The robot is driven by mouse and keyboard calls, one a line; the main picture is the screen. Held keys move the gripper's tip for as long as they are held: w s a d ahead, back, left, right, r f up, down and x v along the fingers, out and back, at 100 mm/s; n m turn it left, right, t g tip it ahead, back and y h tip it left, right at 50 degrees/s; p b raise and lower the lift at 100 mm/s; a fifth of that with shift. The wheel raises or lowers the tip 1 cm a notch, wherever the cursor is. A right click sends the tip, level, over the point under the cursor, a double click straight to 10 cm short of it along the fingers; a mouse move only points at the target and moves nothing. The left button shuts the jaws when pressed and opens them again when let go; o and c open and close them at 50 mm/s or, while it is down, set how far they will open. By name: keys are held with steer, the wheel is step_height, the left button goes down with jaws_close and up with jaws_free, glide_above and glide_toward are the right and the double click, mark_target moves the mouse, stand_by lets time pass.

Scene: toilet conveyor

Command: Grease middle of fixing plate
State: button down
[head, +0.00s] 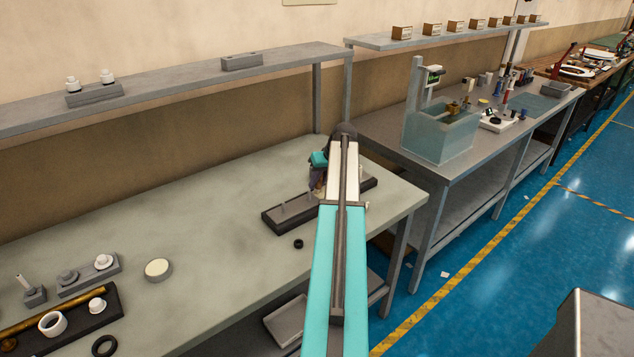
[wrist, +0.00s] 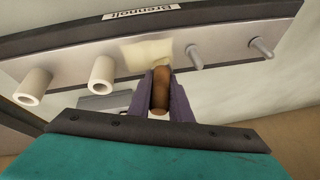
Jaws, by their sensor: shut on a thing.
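The fixing plate (wrist: 70,68) is a grey metal strip on a dark base, seen across the top of the wrist view. Two pale sleeved posts stand on its left part and two bare metal pins on its right. A cream, grease-like patch (wrist: 147,52) lies on its middle. The plate (head: 284,215) is partly hidden by my arm in the head view. My gripper (wrist: 160,88), with purple fingers, is shut on a brown cylindrical tool (wrist: 161,92). The tool's far end points at the patch; I cannot tell whether it touches. My gripper also shows in the head view (head: 317,178).
A black ring (head: 298,244) lies in front of the plate. A round tin with a cream top (head: 158,270) and several parts on holders are at the left of the table. A shelf (head: 180,85) runs above. A tank (head: 440,133) stands on the right bench.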

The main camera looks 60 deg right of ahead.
steer(key=shift+s+a, duration=0.25)
steer(key=shift+s, duration=0.4)
steer(key=shift+s+a, duration=0.25)
steer(key=shift+s, duration=0.65)
steer(key=shift+w, duration=0.1)
steer(key=shift+w+d, duration=0.3)
steer(key=shift+w, duration=0.55)
steer(key=shift+w, duration=0.1)
steer(key=shift+w+d, duration=0.3)
steer(key=shift+w, duration=0.45)
steer(key=c, duration=2.5)
jaws_free()
jaws_close()
